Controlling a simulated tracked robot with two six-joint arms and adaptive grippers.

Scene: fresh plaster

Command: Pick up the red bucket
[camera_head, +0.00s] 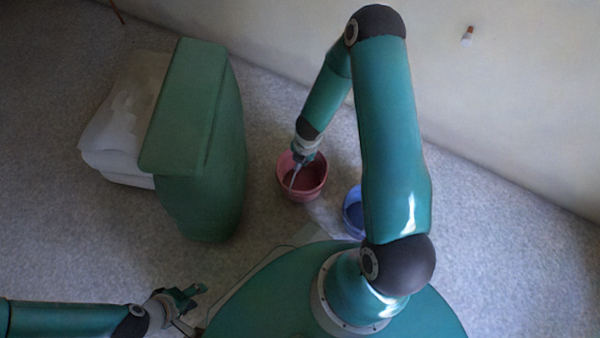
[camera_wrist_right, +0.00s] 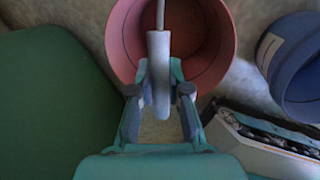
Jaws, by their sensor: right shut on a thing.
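The red bucket (camera_head: 313,186) stands upright on the carpet in the middle of the head view, its open top showing a dark red inside. In the right wrist view the bucket (camera_wrist_right: 124,42) fills the top, with a pale handle grip (camera_wrist_right: 159,62) crossing its opening. My right gripper (camera_wrist_right: 160,97) is shut on that grip, at the bucket's near rim. In the head view the right gripper (camera_head: 306,158) is over the bucket, partly hidden by its own wrist. My left gripper (camera_head: 193,308) is open and empty at the lower left, away from the bucket.
A blue bucket (camera_head: 354,211) stands close by on the right, partly behind my right arm. A large green container (camera_head: 205,150) stands to the left, with white bags (camera_head: 118,125) behind it. The wall (camera_head: 500,110) runs along the back right. Carpet at the far right is clear.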

